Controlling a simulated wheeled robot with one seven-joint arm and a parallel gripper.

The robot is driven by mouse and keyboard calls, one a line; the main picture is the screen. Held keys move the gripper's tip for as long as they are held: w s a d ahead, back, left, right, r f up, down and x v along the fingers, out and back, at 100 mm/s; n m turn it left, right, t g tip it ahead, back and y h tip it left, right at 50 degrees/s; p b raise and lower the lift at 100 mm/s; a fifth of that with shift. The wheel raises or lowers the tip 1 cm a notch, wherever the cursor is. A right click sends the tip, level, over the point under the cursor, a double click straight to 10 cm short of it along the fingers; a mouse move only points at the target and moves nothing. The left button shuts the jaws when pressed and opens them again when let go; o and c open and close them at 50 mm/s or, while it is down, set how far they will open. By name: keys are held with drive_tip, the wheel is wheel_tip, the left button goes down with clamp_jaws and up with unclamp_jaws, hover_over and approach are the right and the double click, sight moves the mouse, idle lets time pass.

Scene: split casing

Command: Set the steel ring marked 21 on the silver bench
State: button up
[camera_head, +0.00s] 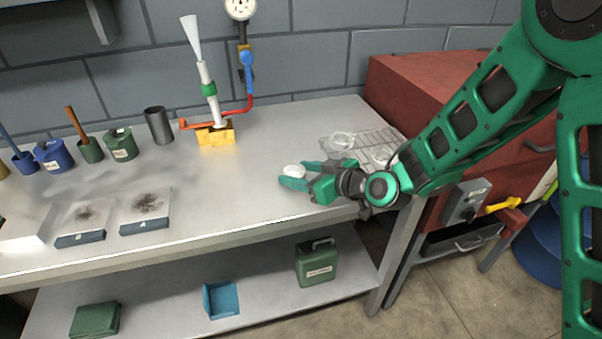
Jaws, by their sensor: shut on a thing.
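The silver bench (255,180) is a long pale metal table running across the view. My gripper (293,175) reaches in from the right, low over the bench's right part. It is shut on a small, pale round piece (293,171), which shows between the green fingertips. This may be the steel ring, but no number can be read on it. I cannot tell whether it touches the bench top. Two clear or pale round pieces are near a wire rack (365,146) just behind my gripper, one at the rack's left (342,140) and one by my wrist (380,156).
A burner stand with a yellow base (216,133) and a dark cylinder (158,125) stand at the back. Blue and green pots (120,144) are at the left. Two sooty blocks (145,207) lie near the front edge. A red cabinet (440,95) is at right. The bench's middle is clear.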

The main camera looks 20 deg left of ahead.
drive_tip(key=shift+f, duration=0.1)
drive_tip(key=o, duration=1.4)
drive_tip(key=shift+d+r, duration=0.2)
drive_tip(key=v, duration=1.1)
drive_tip(key=shift+s+d+r, duration=0.15)
drive_tip(key=shift+s+d, duration=0.05)
